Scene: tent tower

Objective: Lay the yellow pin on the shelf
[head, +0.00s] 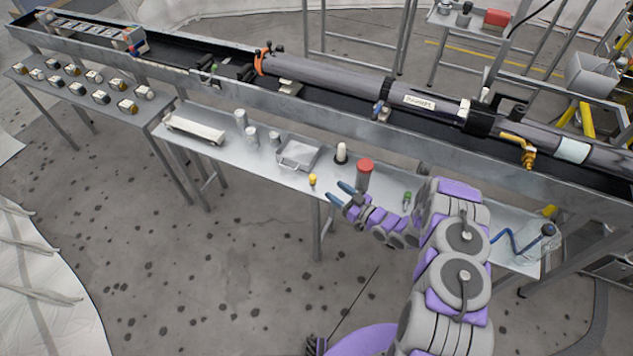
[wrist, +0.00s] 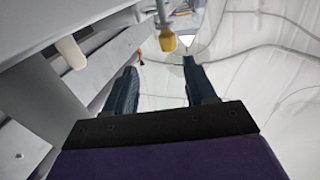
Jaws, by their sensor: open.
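The yellow pin (head: 312,181) is at the front edge of the metal shelf (head: 245,160), just left of my gripper in the head view. Its yellow rounded end also shows in the wrist view (wrist: 167,39), beyond the fingertips and between them across the picture. My gripper (head: 339,193) is open, with its two blue fingers apart and nothing between them. In the wrist view my gripper (wrist: 160,65) points toward the pin without touching it. I cannot tell exactly how the pin's lower end meets the shelf.
A white-topped piece on a dark base (head: 341,153) and a red-lidded jar (head: 364,173) stand close behind my gripper. A metal tray (head: 284,163), several grey cylinders and a white long block (head: 194,130) are further left. Open floor lies in front of the shelf.

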